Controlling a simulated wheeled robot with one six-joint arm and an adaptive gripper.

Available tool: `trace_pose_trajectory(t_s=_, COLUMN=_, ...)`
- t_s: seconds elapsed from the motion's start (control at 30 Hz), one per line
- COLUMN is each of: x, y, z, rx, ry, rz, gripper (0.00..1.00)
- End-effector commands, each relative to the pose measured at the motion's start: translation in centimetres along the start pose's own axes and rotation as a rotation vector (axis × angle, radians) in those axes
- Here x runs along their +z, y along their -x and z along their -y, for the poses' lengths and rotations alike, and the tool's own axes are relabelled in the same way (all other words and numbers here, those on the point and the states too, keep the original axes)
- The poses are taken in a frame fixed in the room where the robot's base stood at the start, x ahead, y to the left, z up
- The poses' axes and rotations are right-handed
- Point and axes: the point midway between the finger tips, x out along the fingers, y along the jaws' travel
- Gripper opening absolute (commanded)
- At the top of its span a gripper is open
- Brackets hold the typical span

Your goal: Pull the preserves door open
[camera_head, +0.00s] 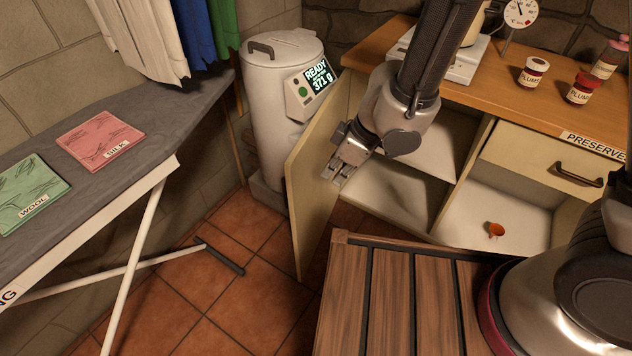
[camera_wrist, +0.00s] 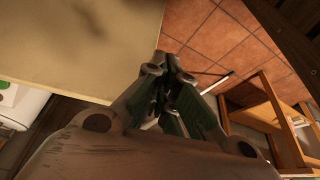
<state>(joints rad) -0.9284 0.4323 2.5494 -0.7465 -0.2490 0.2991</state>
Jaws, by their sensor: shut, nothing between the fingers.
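The preserves door (camera_head: 314,186) is a cream panel standing swung wide open at the left end of the wooden-topped cabinet. In the wrist view the door (camera_wrist: 80,45) fills the upper left as a flat pale face, with its edge beside my fingers. My gripper (camera_head: 340,172) is in front of the door's inner face, close to its free side; I cannot tell whether it touches. In the wrist view my gripper (camera_wrist: 168,92) has its fingertips together with nothing between them. The door's handle is not visible. The cabinet's left compartment (camera_head: 395,180) is exposed and looks empty.
A drawer (camera_head: 560,168) under the "PRESERVES" label is shut. A grey bin (camera_head: 270,110) stands close behind the door. An ironing board (camera_head: 150,120) is at left.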

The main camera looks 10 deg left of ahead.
Motion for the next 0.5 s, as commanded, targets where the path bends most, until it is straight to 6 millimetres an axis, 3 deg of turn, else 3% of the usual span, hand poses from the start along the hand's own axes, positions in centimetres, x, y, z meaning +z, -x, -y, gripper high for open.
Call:
trace_pose_trajectory(t_s=0.17, x=0.1, y=-2.6, z=0.0, rx=-0.001, ry=-0.001, rz=0.004, gripper=0.00)
trace_pose_trajectory(t_s=0.5, x=0.2, y=-9.8, z=-0.1, rx=0.002, ry=-0.003, rz=0.004, gripper=0.00)
